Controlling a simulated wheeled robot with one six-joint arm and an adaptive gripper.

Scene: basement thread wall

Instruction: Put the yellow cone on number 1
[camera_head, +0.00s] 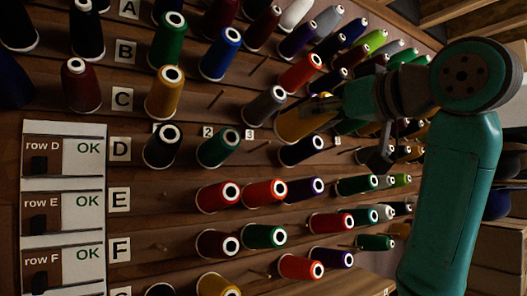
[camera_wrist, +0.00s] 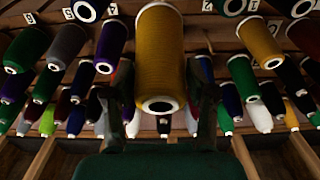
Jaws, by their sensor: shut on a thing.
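A yellow cone (camera_head: 299,123) is in my gripper (camera_head: 328,104), in front of the wall right of the middle in the head view. In the wrist view the yellow cone (camera_wrist: 160,55) fills the top centre, its end with the hole towards the camera. The fingers of my gripper (camera_wrist: 161,88) are on both sides of it. Whether it is clear of the wall is hard to tell. Number label 2 (camera_head: 208,132) and label 3 (camera_head: 249,134) show above row D. A label further left is mostly hidden behind a dark cone (camera_head: 162,147); its number cannot be read.
Many coloured cones sit on pegs close around. Another yellow cone (camera_head: 164,94) is in row C, and a yellow cone also shows in the wrist view (camera_wrist: 260,44). Bare pegs (camera_head: 216,99) show between cones. A row status panel (camera_head: 63,208) stands at the left.

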